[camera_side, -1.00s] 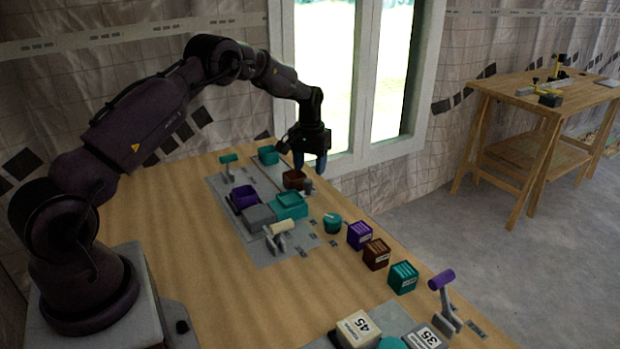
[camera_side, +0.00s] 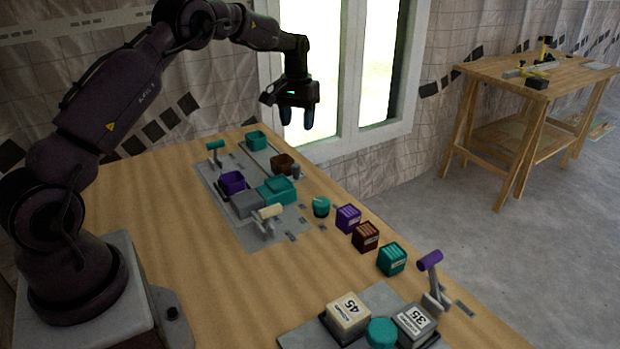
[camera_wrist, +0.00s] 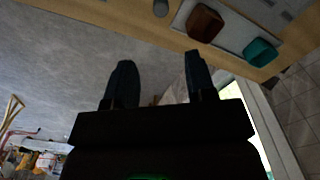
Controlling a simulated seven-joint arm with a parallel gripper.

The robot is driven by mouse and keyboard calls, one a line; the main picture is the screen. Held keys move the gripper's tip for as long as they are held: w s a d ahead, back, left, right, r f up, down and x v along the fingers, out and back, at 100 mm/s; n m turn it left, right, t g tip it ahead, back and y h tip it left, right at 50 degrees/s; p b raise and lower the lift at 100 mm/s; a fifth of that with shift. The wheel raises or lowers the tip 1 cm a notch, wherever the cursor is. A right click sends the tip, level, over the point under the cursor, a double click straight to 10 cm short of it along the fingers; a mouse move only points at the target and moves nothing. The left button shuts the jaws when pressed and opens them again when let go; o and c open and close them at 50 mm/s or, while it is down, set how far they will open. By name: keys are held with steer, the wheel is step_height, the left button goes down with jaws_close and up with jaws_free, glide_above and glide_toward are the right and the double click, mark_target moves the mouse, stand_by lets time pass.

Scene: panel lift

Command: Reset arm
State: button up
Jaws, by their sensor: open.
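My gripper (camera_side: 297,117) is raised above the far right edge of the wooden table, in front of the window. It is open, with its fingers pointing down and nothing between them. In the wrist view my gripper (camera_wrist: 158,85) shows two dark fingers spread apart, with grey floor behind them.
Purple, brown and teal blocks line the right edge near a purple-handled lever (camera_side: 430,262). Cubes marked 45 (camera_side: 348,315) and 35 (camera_side: 417,325) stand in front.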

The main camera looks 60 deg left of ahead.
steer(key=s+d+r+m+t, duration=0.1)
steer(key=s+d+r+m, duration=0.1)
steer(key=s+d+r, duration=0.3)
steer(key=s+d+r+m+t, duration=0.2)
steer(key=s+d+r, duration=0.4)
steer(key=s+d, duration=0.5)
steer(key=s+d+r+m+t, duration=0.2)
steer(key=s+d+r, duration=0.3)
steer(key=s, duration=0.8)
steer(key=d, duration=0.3)
steer(key=shift+s+r+m, duration=0.2)
steer(key=shift+m, duration=0.1)
